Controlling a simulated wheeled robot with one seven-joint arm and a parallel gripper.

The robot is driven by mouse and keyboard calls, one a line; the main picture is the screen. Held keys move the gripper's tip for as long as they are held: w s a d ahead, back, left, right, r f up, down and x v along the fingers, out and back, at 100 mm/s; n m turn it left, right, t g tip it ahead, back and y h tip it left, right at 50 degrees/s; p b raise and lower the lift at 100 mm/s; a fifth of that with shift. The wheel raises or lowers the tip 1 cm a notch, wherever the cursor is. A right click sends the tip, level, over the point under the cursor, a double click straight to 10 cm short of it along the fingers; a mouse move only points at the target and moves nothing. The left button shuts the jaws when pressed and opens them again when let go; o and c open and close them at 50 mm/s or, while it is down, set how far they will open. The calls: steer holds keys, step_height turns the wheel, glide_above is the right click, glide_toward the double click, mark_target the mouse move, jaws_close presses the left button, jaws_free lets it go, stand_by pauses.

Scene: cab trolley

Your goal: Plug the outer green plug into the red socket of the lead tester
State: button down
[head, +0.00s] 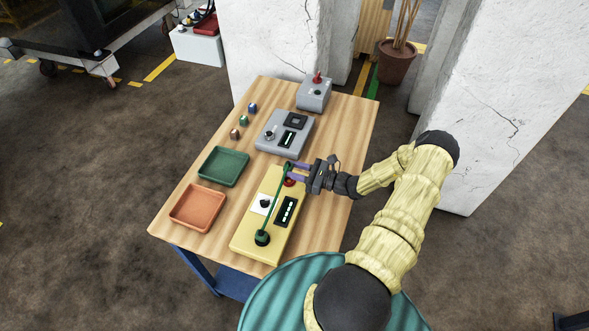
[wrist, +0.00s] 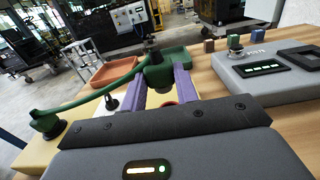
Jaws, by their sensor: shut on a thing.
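The lead tester (head: 250,240) is a yellow box on the near part of the wooden table. Its red socket (head: 290,182) is at the far end, partly hidden by my gripper (head: 291,171). My gripper, with purple fingers, is shut on a green plug (wrist: 163,76), which also shows in the head view (head: 287,166). The held plug is close to the red socket; I cannot tell its height above the box. A green lead (head: 275,204) runs from it to another green plug (head: 262,238) standing at the tester's near end. The wrist view also shows that plug (wrist: 46,121).
A green tray (head: 223,167) and an orange tray (head: 197,208) lie left of the tester. A grey box with a dark display (head: 284,131) stands beyond, and a smaller grey box with a red top (head: 314,94) behind it. Small coloured blocks (head: 243,120) sit at the left.

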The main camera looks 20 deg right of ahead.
mark_target(295, 183)
steer(key=shift+f+b, duration=0.95)
steer(key=shift+f, duration=0.55)
steer(key=shift+f+b, duration=0.85)
steer(key=shift+f, duration=0.1)
stand_by(1.5)
steer(key=c, duration=1)
jaws_free()
steer(key=shift+d, duration=0.1)
steer(key=b+v, duration=0.6)
steer(key=v, duration=1.1)
steer(key=shift+s+r, duration=0.1)
steer(key=shift+s, duration=0.1)
